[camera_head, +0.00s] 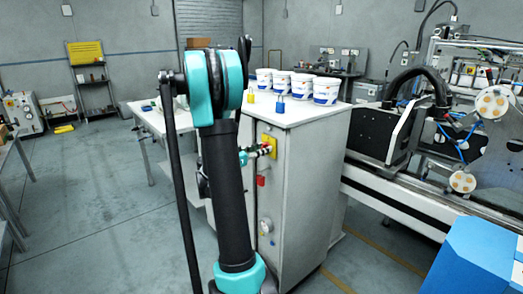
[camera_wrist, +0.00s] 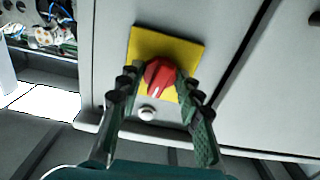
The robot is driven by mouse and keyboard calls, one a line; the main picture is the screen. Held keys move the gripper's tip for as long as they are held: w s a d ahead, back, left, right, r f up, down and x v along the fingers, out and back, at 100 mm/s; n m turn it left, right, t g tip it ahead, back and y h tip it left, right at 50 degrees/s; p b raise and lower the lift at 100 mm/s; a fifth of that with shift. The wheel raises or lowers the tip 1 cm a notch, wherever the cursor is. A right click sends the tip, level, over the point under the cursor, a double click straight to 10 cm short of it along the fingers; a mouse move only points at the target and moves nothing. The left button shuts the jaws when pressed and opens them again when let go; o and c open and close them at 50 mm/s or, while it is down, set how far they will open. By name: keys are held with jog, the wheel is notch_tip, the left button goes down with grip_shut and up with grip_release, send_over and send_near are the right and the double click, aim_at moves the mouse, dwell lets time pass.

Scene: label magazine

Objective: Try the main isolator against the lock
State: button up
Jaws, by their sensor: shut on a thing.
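The main isolator is a red rotary knob (camera_wrist: 160,76) on a yellow square plate (camera_wrist: 183,48), fixed to a grey cabinet face. In the wrist view the fingers of my gripper (camera_wrist: 157,84) lie on both sides of the knob and are shut on it. The knob's pale pointer mark is tilted. In the head view my gripper (camera_head: 258,152) reaches the yellow plate (camera_head: 270,143) and largely hides the knob. A small red item (camera_head: 261,181) hangs or sits below the plate; I cannot tell whether it is a lock.
The cabinet top (camera_head: 313,111) holds several white tubs (camera_head: 325,91), a blue padlock-like item (camera_head: 280,104) and a yellow one (camera_head: 251,98). A white round fitting (camera_wrist: 147,113) sits just below the plate. Machinery (camera_head: 410,125) stands at the right. The floor at left is open.

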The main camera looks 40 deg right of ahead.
jog(key=shift+n, duration=1)
jog(key=shift+c, duration=0.5)
jog(key=o, duration=1.2)
jog(key=shift+c, duration=0.2)
jog(key=shift+a, duration=0.1)
jog(key=a, duration=1.1)
jog(key=shift+s+a, duration=0.4)
jog(key=shift+s, duration=0.05)
